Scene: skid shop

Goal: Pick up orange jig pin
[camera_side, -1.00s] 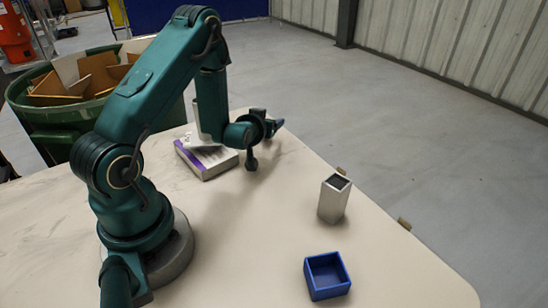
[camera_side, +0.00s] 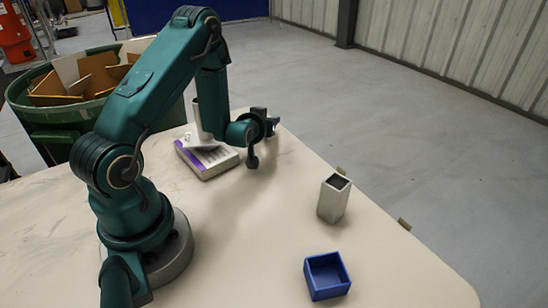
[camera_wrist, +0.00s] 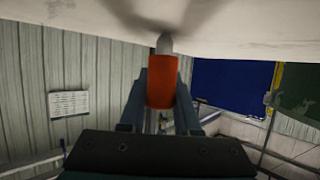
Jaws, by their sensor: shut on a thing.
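The orange jig pin (camera_wrist: 162,82) shows in the wrist view as an orange cylinder with a grey tip, standing between my gripper's fingers. My gripper (camera_wrist: 162,95) is shut on it, one finger on each side. The tip points toward the pale tabletop at the top of that view; I cannot tell whether it touches. In the side view my gripper (camera_side: 269,125) is near the table's far edge, right of a white and purple box. The pin cannot be made out there.
A silver square tube (camera_side: 334,200) stands toward the table's right edge (camera_side: 405,224). An open blue box (camera_side: 327,290) sits nearer the front. The table between is clear.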

